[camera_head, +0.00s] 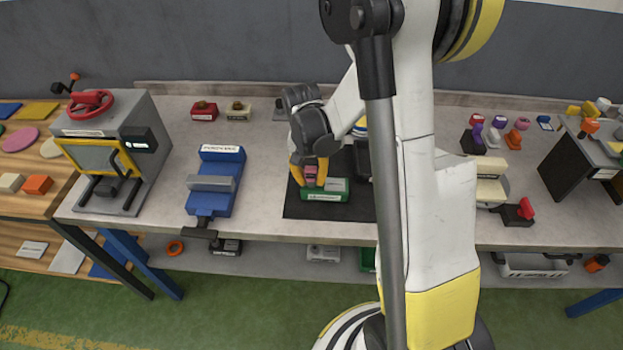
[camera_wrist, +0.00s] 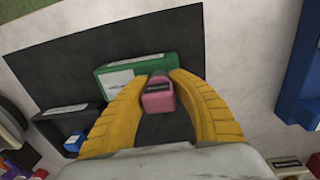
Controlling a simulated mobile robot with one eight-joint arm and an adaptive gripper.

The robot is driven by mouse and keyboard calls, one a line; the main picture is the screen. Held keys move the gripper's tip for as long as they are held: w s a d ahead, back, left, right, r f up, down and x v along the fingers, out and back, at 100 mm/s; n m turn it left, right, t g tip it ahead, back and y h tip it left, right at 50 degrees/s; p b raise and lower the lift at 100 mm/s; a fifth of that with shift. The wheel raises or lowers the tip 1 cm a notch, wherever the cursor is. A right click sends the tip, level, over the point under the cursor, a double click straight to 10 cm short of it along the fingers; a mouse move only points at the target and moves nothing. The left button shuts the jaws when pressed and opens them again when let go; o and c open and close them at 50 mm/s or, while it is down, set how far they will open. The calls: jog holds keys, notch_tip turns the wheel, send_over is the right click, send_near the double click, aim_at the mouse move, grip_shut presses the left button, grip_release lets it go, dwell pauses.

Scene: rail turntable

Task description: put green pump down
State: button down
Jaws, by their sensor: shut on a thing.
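The green pump (camera_head: 325,191) is a green block with a white label. It is at the black mat (camera_head: 297,208) on the bench; I cannot tell if it rests on the mat or hangs just above it. My gripper (camera_head: 311,172) points down at it, its yellow fingers shut on a pink part at the pump's top. In the wrist view the green body (camera_wrist: 128,75) shows beyond the fingers (camera_wrist: 160,90), with the pink part (camera_wrist: 158,98) between them. The pump's underside is hidden.
A blue vise (camera_head: 213,182) stands left of the mat, and a grey machine with a red wheel (camera_head: 115,150) further left. A dark box (camera_wrist: 68,122) lies beside the pump in the wrist view. Small red and yellowish blocks (camera_head: 220,110) are behind. My arm hides bench to the right.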

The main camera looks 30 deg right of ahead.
jog(key=shift+f, duration=0.15)
jog(key=c, duration=1.2)
grip_release()
jog(key=r+p, duration=0.1)
jog(key=r, duration=0.3)
jog(key=r+p, duration=0.1)
jog(key=r, duration=0.3)
jog(key=a+r+p, duration=0.1)
jog(key=r, duration=0.3)
jog(key=shift+w+r, duration=0.15)
jog(key=shift+w, duration=0.05)
jog(key=s+a+r+n+t, duration=0.2)
jog(key=s+a+r, duration=0.1)
jog(key=s, duration=0.1)
jog(key=s+a+r+n+t, duration=0.2)
jog(key=s+a+r+t, duration=0.1)
jog(key=s+r, duration=0.1)
jog(key=s+a+r+n+t, duration=0.2)
jog(key=s+a+r, duration=0.1)
jog(key=s+r, duration=0.1)
jog(key=shift+s+a+n+t+y, duration=0.3)
jog(key=shift+s+a+n, duration=0.1)
jog(key=shift+s, duration=0.2)
